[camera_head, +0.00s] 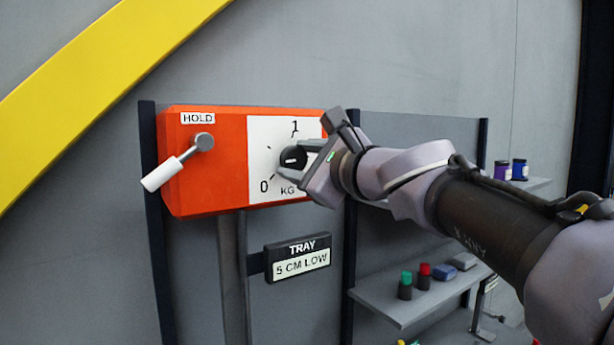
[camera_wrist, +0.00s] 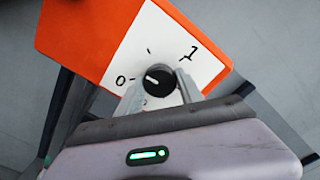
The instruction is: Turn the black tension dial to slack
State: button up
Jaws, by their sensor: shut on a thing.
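The black dial (camera_head: 292,158) sits on a white scale plate (camera_head: 259,137) marked 0, 1 and KG, on the right part of an orange box (camera_head: 215,160). In the wrist view, the dial (camera_wrist: 158,82) has a white pointer line slanting up to the left, between the 0 and the upper tick. No "slack" label is readable. My gripper (camera_head: 297,161) reaches in from the right. In the wrist view, my gripper (camera_wrist: 161,89) has one finger on each side of the dial and is shut on it. The fingers hide the plate's lower right part.
A lever with a white handle (camera_head: 165,174) under a HOLD label is on the box's left. A TRAY sign reading 5 CM LOW (camera_head: 297,258) hangs below. A shelf (camera_head: 400,304) with small bottles and blocks is lower right. Dark posts flank the box.

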jog(key=n+b, duration=0.3)
jog(key=n, duration=0.1)
jog(key=shift+f+n+b, duration=0.15)
jog(key=shift+n+b, duration=0.15)
jog(key=shift+n, duration=0.1)
jog(key=shift+n+b, duration=0.6)
jog(key=shift+n, duration=0.4)
jog(key=o, duration=1.4)
